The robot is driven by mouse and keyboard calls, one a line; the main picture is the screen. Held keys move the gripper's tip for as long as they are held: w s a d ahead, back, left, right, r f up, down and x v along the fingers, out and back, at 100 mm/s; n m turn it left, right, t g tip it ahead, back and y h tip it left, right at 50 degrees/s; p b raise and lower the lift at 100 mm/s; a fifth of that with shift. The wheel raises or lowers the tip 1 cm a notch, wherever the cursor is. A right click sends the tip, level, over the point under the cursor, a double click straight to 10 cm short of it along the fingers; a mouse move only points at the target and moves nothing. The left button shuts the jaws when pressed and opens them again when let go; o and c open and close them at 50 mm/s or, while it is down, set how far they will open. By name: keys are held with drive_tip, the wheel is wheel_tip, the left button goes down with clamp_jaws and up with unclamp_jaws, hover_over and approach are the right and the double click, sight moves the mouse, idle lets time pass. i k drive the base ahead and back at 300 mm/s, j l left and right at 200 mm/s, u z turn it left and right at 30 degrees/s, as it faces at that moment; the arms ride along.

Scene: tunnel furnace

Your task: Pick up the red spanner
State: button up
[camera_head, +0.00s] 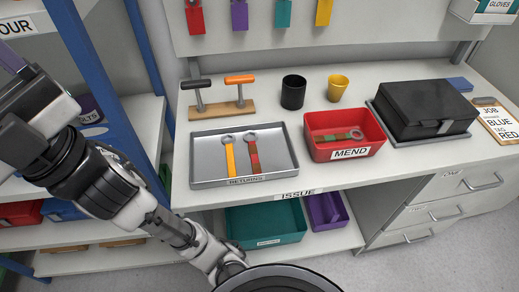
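The red spanner (254,154) lies in the shallow grey tray marked RETURNS (278,171) on the bench. It has a dull red handle with a paler band and a grey ring head toward the back. A yellow-orange spanner (230,157) lies beside it on the left, roughly parallel, with a gap between. Another spanner (336,137), olive with a red part, lies in the red MEND bin (349,154). My arm folds up at the left, well away from the tray, and runs off the left edge. My gripper's fingers do not show.
A wooden stand with black and orange T-handles (237,106), a black cup (293,92) and a yellow cup (337,88) stand behind the tray. A black case (425,104) is at right. A blue shelf post (95,75) rises near my arm.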

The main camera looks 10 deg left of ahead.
sight(256, 169)
drive_tip(key=z, duration=0.25)
drive_tip(key=k+j+z, duration=0.15)
drive_tip(key=j+z, duration=0.2)
drive_tip(key=k+j+z, duration=0.2)
drive_tip(key=j+z, duration=0.2)
drive_tip(key=k+j, duration=0.3)
drive_tip(key=j, duration=0.2)
drive_tip(key=k+j+z, duration=0.15)
drive_tip(key=k+j, duration=0.15)
drive_tip(key=j, duration=0.25)
drive_tip(key=k+j, duration=0.3)
drive_tip(key=j, duration=0.2)
drive_tip(key=i+j, duration=0.15)
drive_tip(key=i, duration=0.3)
drive_tip(key=i+j, duration=0.15)
drive_tip(key=i, duration=0.35)
drive_tip(key=l+z, duration=0.05)
